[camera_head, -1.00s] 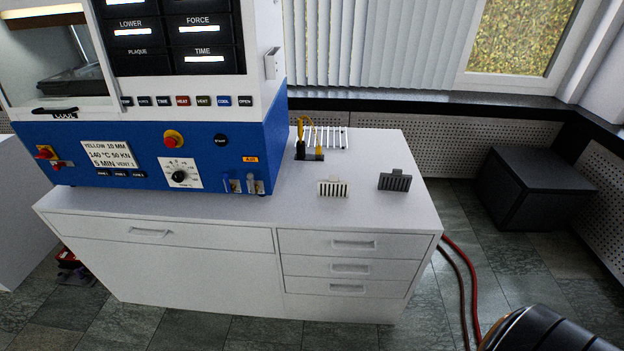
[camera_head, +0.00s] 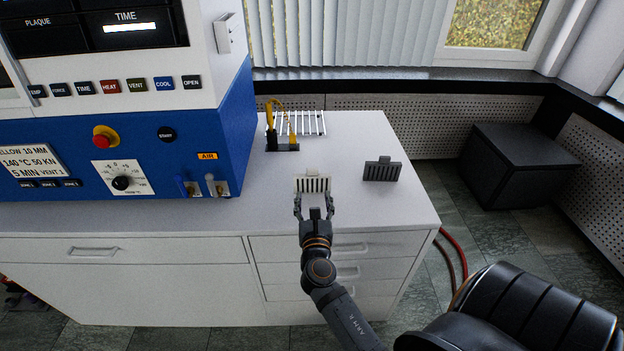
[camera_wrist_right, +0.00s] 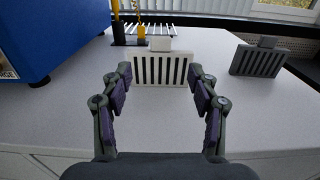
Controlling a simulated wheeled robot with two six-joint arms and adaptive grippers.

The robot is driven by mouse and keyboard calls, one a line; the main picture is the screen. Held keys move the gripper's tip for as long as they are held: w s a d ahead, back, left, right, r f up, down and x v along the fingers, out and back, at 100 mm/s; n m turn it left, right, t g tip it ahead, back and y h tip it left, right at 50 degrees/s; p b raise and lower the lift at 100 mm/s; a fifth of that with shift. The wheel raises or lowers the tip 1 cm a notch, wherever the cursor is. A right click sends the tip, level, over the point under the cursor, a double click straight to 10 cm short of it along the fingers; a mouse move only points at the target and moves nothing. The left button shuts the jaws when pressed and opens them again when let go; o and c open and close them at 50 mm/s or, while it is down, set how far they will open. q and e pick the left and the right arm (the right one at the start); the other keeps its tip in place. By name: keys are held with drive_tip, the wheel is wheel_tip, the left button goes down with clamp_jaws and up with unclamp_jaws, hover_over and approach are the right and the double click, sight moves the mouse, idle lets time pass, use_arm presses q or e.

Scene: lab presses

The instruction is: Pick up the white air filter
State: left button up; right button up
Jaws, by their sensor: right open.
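The white air filter (camera_head: 312,182) stands upright on the white counter, with dark vertical slots and a small tab on top. It also shows in the right wrist view (camera_wrist_right: 160,70), straight ahead beyond the fingertips. My right gripper (camera_head: 314,200) is open and empty, just in front of the filter on its near side. In the right wrist view the two fingers (camera_wrist_right: 162,82) are spread about as wide as the filter, which appears between and beyond their tips. I cannot tell if they touch it. My left gripper is not in view.
A dark grey filter (camera_head: 382,170) stands to the right of the white one. Behind are a black holder with yellow-handled tools (camera_head: 282,146) and a white rack (camera_head: 312,122). The blue and white press (camera_head: 205,150) stands at left. The counter's right front (camera_head: 405,205) is clear.

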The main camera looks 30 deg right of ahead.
sight(312, 172)
drive_tip(key=x, duration=0.4)
drive_tip(key=shift+w+d+f, duration=0.15)
drive_tip(key=shift+w+d, duration=0.05)
drive_tip(key=shift+w, duration=0.05)
drive_tip(key=shift+w+d, duration=0.1)
drive_tip(key=shift+w+d+r+p, duration=0.25)
drive_tip(key=shift+w+r+p, duration=0.1)
drive_tip(key=shift+w+p, duration=0.1)
drive_tip(key=x, duration=0.4)
drive_tip(key=shift+f, duration=0.2)
drive_tip(key=shift+s+a+r, duration=0.1)
drive_tip(key=shift+c, duration=0.3)
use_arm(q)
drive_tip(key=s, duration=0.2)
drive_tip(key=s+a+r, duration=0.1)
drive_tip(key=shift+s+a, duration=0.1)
use_arm(e)
drive_tip(key=c, duration=1.2)
